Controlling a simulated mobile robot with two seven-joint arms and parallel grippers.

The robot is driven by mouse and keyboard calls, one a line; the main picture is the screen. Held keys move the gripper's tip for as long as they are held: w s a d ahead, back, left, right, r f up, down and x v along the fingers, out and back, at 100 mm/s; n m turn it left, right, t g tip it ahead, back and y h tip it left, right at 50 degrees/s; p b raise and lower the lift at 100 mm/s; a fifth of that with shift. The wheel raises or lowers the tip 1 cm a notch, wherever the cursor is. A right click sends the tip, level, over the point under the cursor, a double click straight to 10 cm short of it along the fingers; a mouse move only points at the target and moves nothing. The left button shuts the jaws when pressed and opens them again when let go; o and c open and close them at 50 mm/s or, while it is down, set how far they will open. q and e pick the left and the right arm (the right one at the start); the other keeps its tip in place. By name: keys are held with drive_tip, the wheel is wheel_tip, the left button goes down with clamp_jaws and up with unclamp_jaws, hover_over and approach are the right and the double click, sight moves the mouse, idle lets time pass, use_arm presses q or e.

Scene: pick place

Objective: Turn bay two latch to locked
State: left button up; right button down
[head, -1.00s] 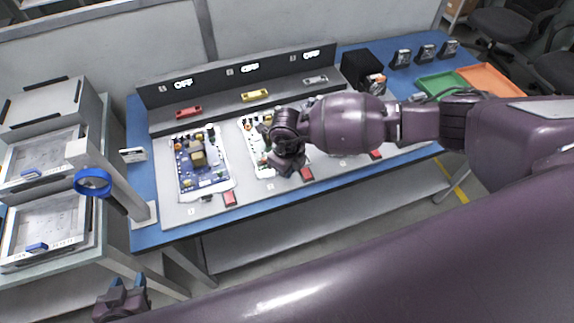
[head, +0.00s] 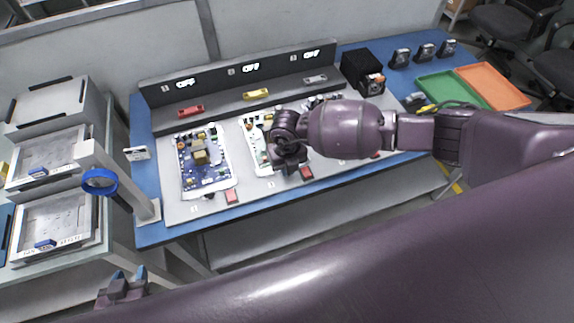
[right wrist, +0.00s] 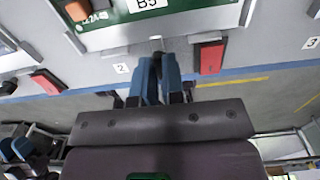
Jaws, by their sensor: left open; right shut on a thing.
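In the right wrist view my right gripper (right wrist: 160,78) has its blue fingers close together at the front edge of bay two, between the number 2 label (right wrist: 122,68) and a red block (right wrist: 211,58). It is shut on a small part there, at the bay two latch's place; the fingers hide most of it, so its turn position cannot be told. Bay two's green board (right wrist: 150,14) lies just beyond. In the head view the right gripper (head: 288,165) covers this spot. My left gripper (head: 125,275) is open and empty at the lower left.
Bay one holds a blue board (head: 205,170), with a red block (head: 231,196) in front. Signs on the back panel (head: 215,85) read OFF. A black box (head: 362,70), green tray (head: 450,90) and orange tray (head: 495,85) are at the right. A rack (head: 50,220) stands left.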

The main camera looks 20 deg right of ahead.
drive_tip(key=shift+r, duration=0.1)
idle(0.3)
drive_tip(key=c, duration=1.2)
unclamp_jaws()
wheel_tip(320, 180, up, 11)
drive_tip(key=shift+f, duration=0.15)
